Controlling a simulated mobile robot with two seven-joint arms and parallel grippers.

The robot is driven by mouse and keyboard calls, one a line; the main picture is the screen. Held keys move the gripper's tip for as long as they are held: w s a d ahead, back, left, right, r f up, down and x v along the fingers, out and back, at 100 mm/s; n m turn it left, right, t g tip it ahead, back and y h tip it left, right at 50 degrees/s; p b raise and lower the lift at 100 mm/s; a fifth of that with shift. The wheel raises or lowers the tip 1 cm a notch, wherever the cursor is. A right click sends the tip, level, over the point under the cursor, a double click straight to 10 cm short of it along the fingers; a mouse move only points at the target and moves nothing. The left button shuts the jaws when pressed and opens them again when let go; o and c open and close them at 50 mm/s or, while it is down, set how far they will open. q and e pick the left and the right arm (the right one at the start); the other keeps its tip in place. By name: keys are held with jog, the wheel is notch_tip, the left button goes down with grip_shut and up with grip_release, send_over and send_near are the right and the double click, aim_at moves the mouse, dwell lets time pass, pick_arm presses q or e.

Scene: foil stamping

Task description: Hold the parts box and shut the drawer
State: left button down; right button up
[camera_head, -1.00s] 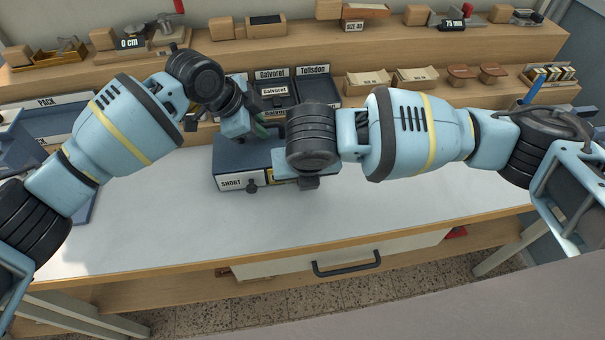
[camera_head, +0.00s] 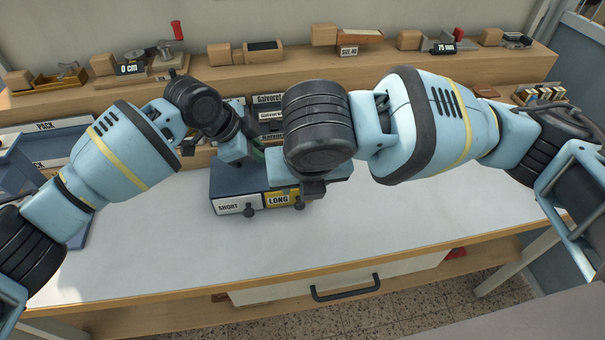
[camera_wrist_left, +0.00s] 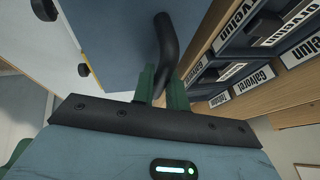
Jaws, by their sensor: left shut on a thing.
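The parts box (camera_head: 232,180) is a dark blue box on the white table, with a drawer labelled SHORT (camera_head: 238,205) and a yellow-labelled drawer LONG (camera_head: 278,199), each with a dark knob. The two fronts look about level; the right part of LONG is partly covered. My left gripper (camera_head: 256,153) is above the box. In the left wrist view, its green fingers (camera_wrist_left: 162,88) are shut on the box's black top handle (camera_wrist_left: 166,48). My right gripper (camera_head: 312,188) is at the box's right front, near the LONG knob; its wrist hides its fingers.
A wooden shelf (camera_head: 225,82) with small blocks and tools runs along the back. A PACK unit (camera_head: 50,140) is at the left. The table in front of the box is clear.

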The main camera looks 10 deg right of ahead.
pick_arm(q)
jog(key=c, duration=1.3)
grip_release()
jog(key=v, duration=1.2)
jog(key=shift+r, duration=0.1)
